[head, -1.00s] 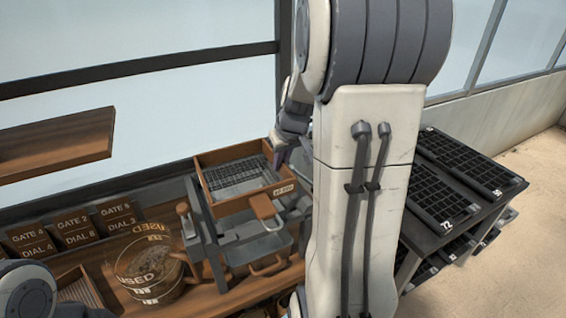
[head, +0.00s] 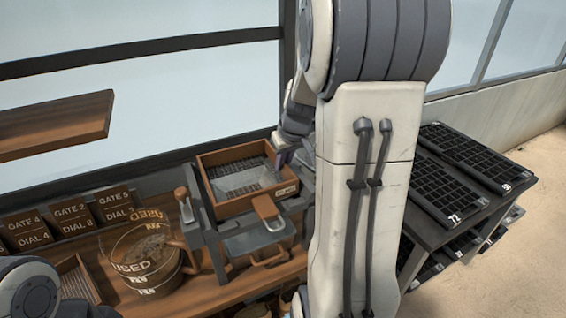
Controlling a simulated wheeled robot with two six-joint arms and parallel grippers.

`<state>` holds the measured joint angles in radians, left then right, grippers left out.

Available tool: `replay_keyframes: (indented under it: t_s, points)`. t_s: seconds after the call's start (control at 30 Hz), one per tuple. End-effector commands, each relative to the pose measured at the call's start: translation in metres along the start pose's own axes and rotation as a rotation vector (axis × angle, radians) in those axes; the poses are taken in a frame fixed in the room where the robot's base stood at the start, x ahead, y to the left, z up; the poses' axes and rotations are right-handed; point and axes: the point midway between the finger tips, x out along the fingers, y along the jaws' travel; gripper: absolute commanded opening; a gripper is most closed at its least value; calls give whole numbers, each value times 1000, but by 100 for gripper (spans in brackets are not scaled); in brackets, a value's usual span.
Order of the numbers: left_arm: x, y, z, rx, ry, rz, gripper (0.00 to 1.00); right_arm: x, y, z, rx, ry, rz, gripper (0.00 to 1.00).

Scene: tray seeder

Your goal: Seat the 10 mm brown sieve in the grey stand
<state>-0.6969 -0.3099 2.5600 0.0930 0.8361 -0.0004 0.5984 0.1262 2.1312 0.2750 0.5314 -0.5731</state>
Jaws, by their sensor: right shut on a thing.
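The brown wooden sieve (head: 234,205) has a dark mesh floor and a small label on its front wall that is too small to read surely. It lies over the top of the grey stand (head: 213,250), between the stand's side posts. Whether it rests fully down in the stand cannot be told. My right gripper (head: 284,158) is shut on the sieve's far right side, its fingers partly hidden by my own arm. My left arm shows only as a link at the lower left, and its gripper is out of view.
A brown-handled grey tray (head: 255,241) sits lower in the stand. A clear bin marked USED (head: 145,268) stands left of it, near several GATE and DIAL blocks (head: 72,218). A wooden shelf (head: 55,125) juts in at left. Black seed trays (head: 465,160) lie on a dark rack at right.

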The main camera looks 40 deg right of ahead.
Motion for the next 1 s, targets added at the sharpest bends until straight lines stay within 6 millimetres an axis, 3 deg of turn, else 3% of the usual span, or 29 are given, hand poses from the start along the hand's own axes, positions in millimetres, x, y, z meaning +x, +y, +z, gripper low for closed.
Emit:
replay_keyframes:
  t_s: [1.0]
  points:
    - [5, 0, 0, 0, 0, 0, 0, 1, 0, 4, 1, 1, 0, 0]
